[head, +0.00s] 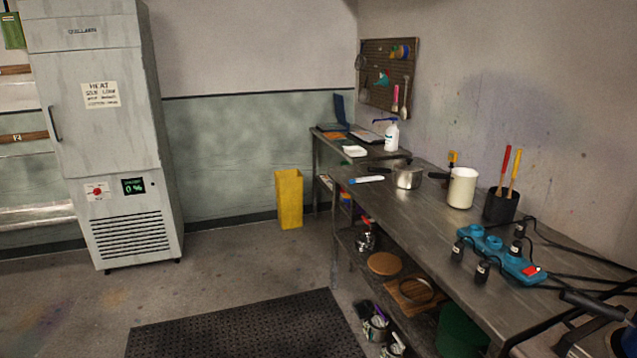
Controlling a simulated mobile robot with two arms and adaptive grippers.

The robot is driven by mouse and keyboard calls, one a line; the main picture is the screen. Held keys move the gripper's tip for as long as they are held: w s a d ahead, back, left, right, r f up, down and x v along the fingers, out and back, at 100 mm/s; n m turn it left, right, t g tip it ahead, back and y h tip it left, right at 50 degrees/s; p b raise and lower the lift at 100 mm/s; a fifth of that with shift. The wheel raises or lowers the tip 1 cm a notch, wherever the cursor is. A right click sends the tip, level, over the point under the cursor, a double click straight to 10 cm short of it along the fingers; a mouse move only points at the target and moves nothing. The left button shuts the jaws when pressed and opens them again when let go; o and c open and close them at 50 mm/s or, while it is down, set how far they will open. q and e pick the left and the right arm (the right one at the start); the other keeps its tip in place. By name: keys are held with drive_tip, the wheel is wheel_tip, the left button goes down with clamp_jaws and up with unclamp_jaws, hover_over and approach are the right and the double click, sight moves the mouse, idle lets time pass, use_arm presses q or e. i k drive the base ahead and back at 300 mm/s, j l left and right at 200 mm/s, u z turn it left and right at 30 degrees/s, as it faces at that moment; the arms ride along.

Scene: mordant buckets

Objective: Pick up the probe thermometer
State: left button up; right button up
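I cannot clearly make out which item is the probe thermometer. A small yellow and dark object (452,158) stands upright behind the metal workbench's (425,215) cream pot, close to the wall; its lower part is hidden. A slim white and blue stick-like item (366,179) lies on the bench near its left edge. Either could be it; both are too small to tell. Neither of my grippers is in view.
On the bench are a steel saucepan (408,177), the cream pot (463,188), a black holder (500,205) with red and yellow handles, and a blue power strip (500,255) with plugs and cables. A black mat (245,328) lies on the floor; a yellow bin (289,198) stands beyond.

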sight(453, 157)
drive_tip(key=i+j+u, duration=0.4)
drive_tip(key=i, duration=0.5)
drive_tip(key=i+u, duration=0.4)
drive_tip(key=i, duration=0.55)
